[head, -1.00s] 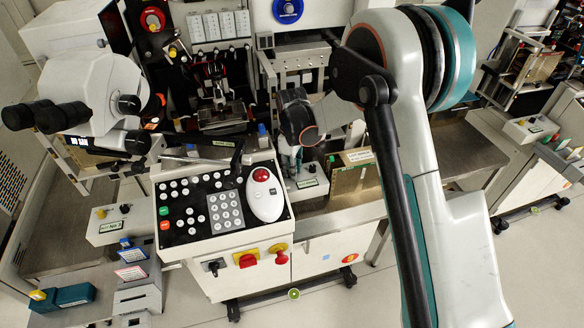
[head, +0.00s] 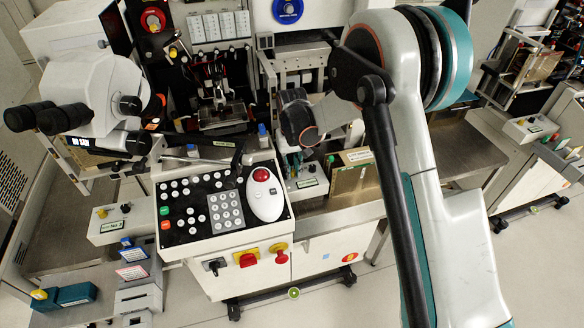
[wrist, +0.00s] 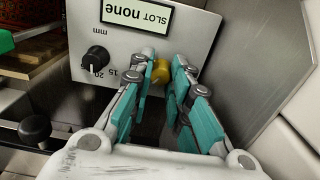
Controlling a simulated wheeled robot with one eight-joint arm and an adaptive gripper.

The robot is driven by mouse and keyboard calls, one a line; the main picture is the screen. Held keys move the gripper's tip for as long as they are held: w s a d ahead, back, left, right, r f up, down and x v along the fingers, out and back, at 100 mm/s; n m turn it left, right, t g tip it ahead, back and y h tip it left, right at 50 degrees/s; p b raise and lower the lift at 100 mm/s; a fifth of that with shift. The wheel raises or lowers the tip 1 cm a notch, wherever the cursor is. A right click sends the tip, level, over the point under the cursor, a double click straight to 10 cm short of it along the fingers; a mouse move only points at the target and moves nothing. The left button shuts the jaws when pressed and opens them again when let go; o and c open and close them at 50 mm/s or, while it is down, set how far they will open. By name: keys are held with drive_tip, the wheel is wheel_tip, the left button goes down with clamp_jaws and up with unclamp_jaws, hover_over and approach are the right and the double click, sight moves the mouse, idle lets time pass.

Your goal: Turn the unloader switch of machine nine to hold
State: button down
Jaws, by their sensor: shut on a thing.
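A yellow knob (wrist: 161,71) stands on a pale grey switch panel (wrist: 150,50) in the wrist view. My gripper (wrist: 163,80) has its teal-padded fingers on both sides of this knob and is shut on it. The knob's pointer is hidden by the fingers, so its setting cannot be told. A black dial (wrist: 95,58) with printed numbers sits beside it, below an upside-down label (wrist: 137,14) reading "SLOT none". In the head view my gripper (head: 293,163) reaches down to a small unloader box (head: 309,190), and the knob is hidden there.
A keypad console (head: 222,207) with a white mouse-like device (head: 264,196) stands just left of the box. A gold magazine (head: 352,178) stands close on the right. A similar box (head: 118,222) with a yellow knob sits at the left. A black ball handle (wrist: 34,128) is near my wrist.

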sight(292, 170)
drive_tip(key=shift+w+r+m, duration=0.1)
drive_tip(key=shift+m, duration=0.5)
drive_tip(key=c, duration=1.8)
unclamp_jaws()
drive_tip(key=shift+o, duration=0.2)
wheel_tip(292, 170, up, 12)
